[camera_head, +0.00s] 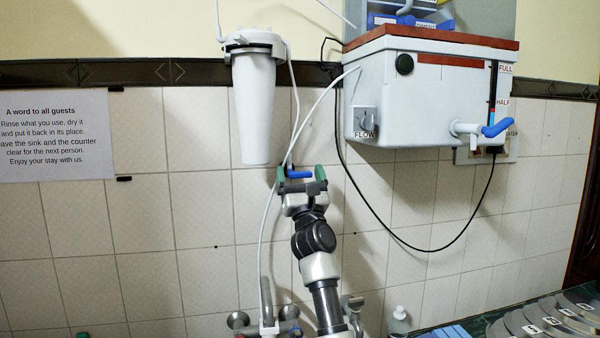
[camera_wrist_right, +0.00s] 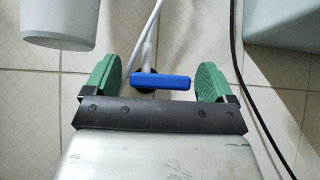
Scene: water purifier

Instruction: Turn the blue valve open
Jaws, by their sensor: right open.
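The blue valve (camera_head: 299,175) is a short blue lever on the white tube below the white filter cylinder (camera_head: 255,105). In the right wrist view the blue valve (camera_wrist_right: 162,81) lies crosswise between the two green fingertips, with a visible gap on each side. My right gripper (camera_head: 296,175) is open around the valve and not closed on it; it also shows in the right wrist view (camera_wrist_right: 162,84). I cannot tell whether the fingers are level in depth with the lever. My left gripper is not in view.
A white tank (camera_head: 430,95) hangs at the upper right, with another blue-handled tap (camera_head: 495,129) at its lower right. A black cable (camera_head: 440,248) loops below the tank. Faucet fittings (camera_head: 265,320) stand at the bottom. Dishes (camera_head: 550,325) sit at the lower right.

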